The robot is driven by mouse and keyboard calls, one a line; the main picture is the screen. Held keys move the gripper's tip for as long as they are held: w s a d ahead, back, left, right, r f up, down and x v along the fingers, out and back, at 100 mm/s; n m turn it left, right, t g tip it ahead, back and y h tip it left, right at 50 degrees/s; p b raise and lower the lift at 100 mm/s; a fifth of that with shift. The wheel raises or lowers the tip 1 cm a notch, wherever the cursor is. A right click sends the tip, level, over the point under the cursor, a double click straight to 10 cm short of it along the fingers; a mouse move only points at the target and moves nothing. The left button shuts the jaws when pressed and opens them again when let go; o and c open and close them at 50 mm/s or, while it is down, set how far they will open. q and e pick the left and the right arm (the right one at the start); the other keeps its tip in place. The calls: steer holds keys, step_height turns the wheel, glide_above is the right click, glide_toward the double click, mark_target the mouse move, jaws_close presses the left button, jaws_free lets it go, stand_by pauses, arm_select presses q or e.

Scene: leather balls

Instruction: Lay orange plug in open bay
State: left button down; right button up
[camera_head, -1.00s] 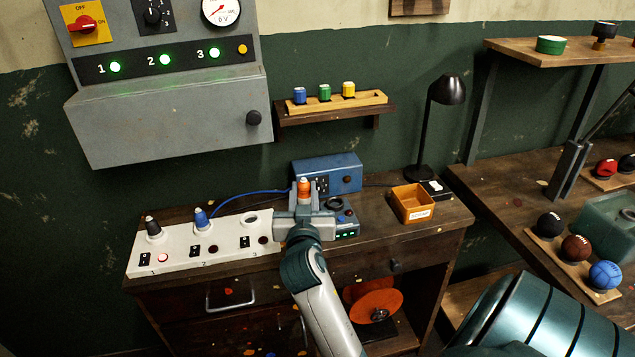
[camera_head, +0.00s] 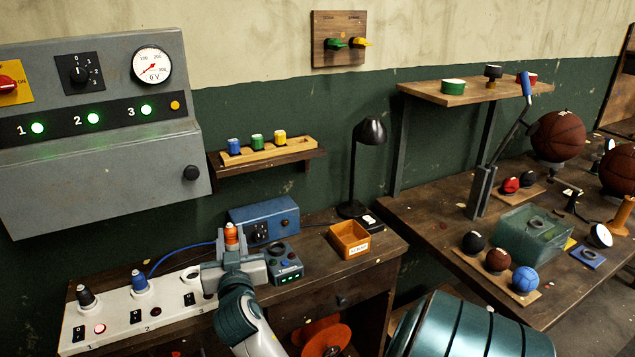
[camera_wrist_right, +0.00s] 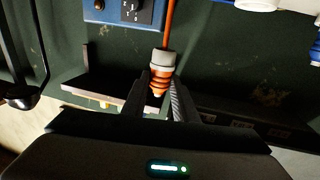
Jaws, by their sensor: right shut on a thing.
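The orange plug (camera_head: 231,236) is held upright in my right gripper (camera_head: 232,254), beside the right end of the white socket strip (camera_head: 120,318). In the right wrist view, the orange plug (camera_wrist_right: 161,82) with its grey collar sits between the two fingers of my right gripper (camera_wrist_right: 158,102), and an orange cord runs up from it. The strip's third socket (camera_head: 190,273) is empty; the other two hold a black plug (camera_head: 87,297) and a blue plug (camera_head: 140,284). An open bay under the tabletop shows partly at the bottom edge, with an orange reel (camera_head: 326,338) in it. My left gripper is not in view.
A blue box (camera_head: 265,218) and a small control unit (camera_head: 284,265) stand close to my right gripper. An orange bin (camera_head: 349,240) and a black lamp (camera_head: 370,131) are farther right. The side table (camera_head: 428,232) carries several balls. The desk front right of the gripper is clear.

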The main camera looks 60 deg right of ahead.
steer(key=shift+a+r, duration=0.1)
steer(key=shift+a, duration=0.05)
steer(key=s+a+n+t+y, duration=0.2)
steer(key=a+n+y, duration=0.6)
steer(key=a, duration=1.9)
steer(key=t+y, duration=0.2)
steer(key=y, duration=0.2)
steer(key=shift+s+n+t, duration=0.15)
steer(key=shift+n+t, duration=0.15)
steer(key=shift+t, duration=0.1)
steer(key=shift+d, duration=0.15)
